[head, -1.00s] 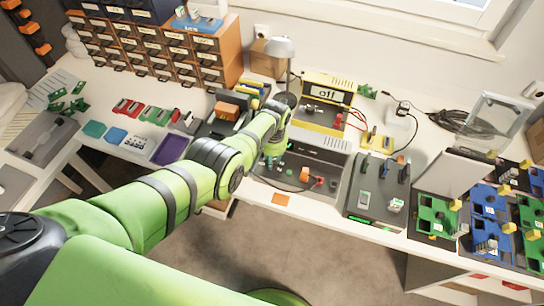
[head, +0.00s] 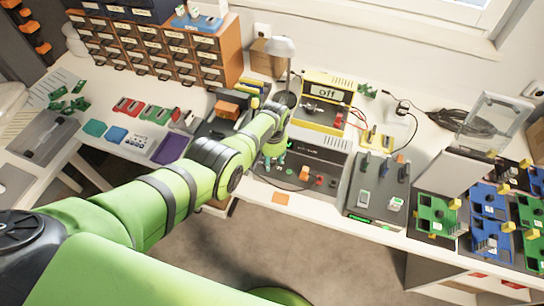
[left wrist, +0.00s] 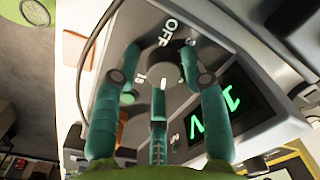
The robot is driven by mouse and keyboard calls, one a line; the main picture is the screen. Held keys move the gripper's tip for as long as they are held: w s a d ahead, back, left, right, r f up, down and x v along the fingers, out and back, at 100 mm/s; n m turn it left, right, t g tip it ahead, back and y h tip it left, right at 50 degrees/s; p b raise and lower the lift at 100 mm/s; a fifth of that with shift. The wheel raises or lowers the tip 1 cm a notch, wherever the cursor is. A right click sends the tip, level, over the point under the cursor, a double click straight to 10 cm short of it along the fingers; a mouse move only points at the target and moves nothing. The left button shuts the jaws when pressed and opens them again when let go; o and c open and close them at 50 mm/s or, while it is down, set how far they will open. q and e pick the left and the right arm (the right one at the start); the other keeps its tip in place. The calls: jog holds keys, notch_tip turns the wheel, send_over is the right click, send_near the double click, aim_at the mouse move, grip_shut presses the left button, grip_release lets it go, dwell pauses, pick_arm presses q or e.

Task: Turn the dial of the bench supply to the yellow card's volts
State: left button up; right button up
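The bench supply (head: 318,160) is a dark grey box at the table's front edge, with a lit green display. In the left wrist view its dial (left wrist: 163,74) is a round grey knob with white marks and "OFF" around it. The green display (left wrist: 215,110) is tilted there, and I cannot read its value surely. My left gripper (left wrist: 161,62) has its teal fingers apart on both sides of the dial, with another finger below; firm contact is not clear. In the head view the left gripper (head: 272,162) is at the supply's left part. I cannot pick out the yellow card surely. My right gripper is not in view.
A grey box with switches (head: 376,190) stands to the right, close by. A cable runs beside the supply. Green and blue boards fill the far right.

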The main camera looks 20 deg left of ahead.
aim_at(273, 161)
pick_arm(q)
jog(key=shift+w+r, duration=0.15)
jog(key=shift+r, duration=0.05)
jog(key=shift+r, duration=0.75)
notch_tip(273, 161, up, 10)
jog(key=shift+s+d, duration=0.2)
jog(key=shift+d, duration=0.05)
dwell(0.4)
